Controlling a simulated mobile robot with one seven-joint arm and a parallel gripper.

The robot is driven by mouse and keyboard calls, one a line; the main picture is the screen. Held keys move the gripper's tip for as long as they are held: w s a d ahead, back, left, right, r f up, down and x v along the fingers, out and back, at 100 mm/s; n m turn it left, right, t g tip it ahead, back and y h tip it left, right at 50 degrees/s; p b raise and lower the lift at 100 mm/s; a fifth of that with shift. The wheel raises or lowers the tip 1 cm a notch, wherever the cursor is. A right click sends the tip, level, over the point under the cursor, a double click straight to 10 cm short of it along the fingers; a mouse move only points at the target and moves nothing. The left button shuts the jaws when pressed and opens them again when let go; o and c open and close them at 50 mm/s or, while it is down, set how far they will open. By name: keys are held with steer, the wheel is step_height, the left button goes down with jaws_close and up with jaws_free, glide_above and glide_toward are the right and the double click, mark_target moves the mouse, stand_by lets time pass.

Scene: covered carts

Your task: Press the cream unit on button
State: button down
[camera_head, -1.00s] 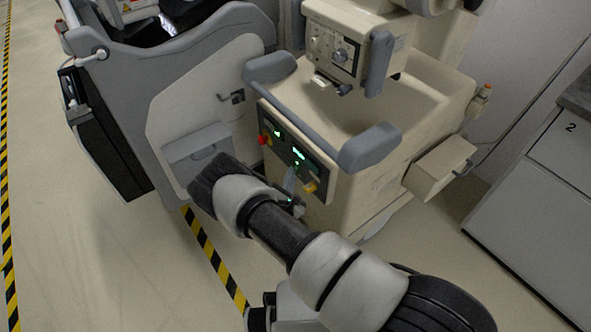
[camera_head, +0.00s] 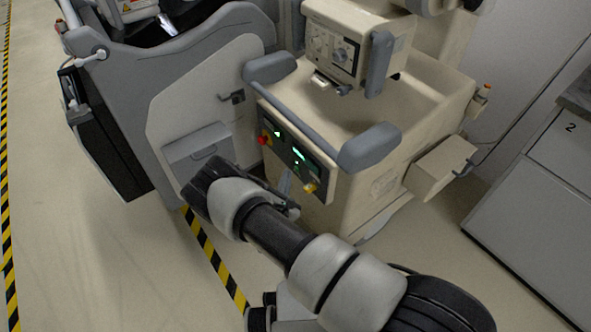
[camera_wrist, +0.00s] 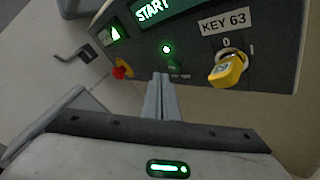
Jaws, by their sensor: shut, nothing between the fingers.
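The cream unit (camera_head: 370,195) stands in the middle of the head view, with a dark control panel (camera_head: 296,160) on its front. In the wrist view the panel shows a lit display reading START (camera_wrist: 160,8), a lit green lamp (camera_wrist: 166,49) and a small dark green button (camera_wrist: 173,66) just below it. A yellow key (camera_wrist: 226,70) sits in the switch under the label KEY 63. My gripper (camera_wrist: 162,77) is shut and empty, its fingertips just below the green button in the picture. Whether they touch the panel I cannot tell. In the head view my gripper (camera_head: 284,182) is partly hidden by my wrist.
A red knob (camera_wrist: 120,70) is on the panel's left end. Grey bumper handles (camera_head: 369,147) stick out above the panel. A grey cart (camera_head: 205,110) stands close on the left. A cabinet (camera_head: 535,215) is at the right. Striped tape marks the open floor.

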steer(key=s+a, duration=0.1)
steer(key=a, duration=0.1)
steer(key=s+a, duration=0.1)
steer(key=a, duration=0.1)
steer(key=shift+s, duration=0.35)
steer(key=shift+s, duration=0.1)
stand_by(0.6)
